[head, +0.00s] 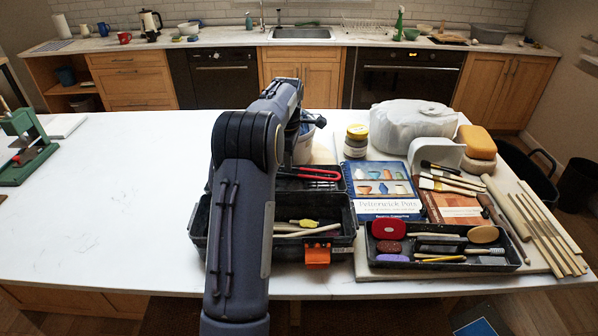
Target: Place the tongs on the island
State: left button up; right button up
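A tool with red handles (318,171), which may be the tongs, lies in the rear tray of the open black toolbox (341,246). Metal parts show beside it, and my arm hides the left side of the toolbox. The island (110,215) is the large white counter under everything. My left arm reaches up over the toolbox. Its gripper (311,122) is at the far end, near a whitish bucket (303,150) behind the toolbox. The fingers are small and mostly hidden, so I cannot tell whether they hold anything. My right gripper is out of view.
Right of the toolbox are a blue book (382,188), a black tool tray (440,245), a bagged clay block (412,125), a jar (356,142), sponges (477,143) and wooden sticks (548,230). A green press (25,146) stands far left. The island's left half is mostly bare.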

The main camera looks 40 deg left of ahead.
pick_arm(q)
notch_tip(320, 180, down, 3)
jog(key=shift+a+f, duration=0.1)
jog(key=shift+f, duration=0.1)
grip_shut()
jog(key=shift+r, duration=0.1)
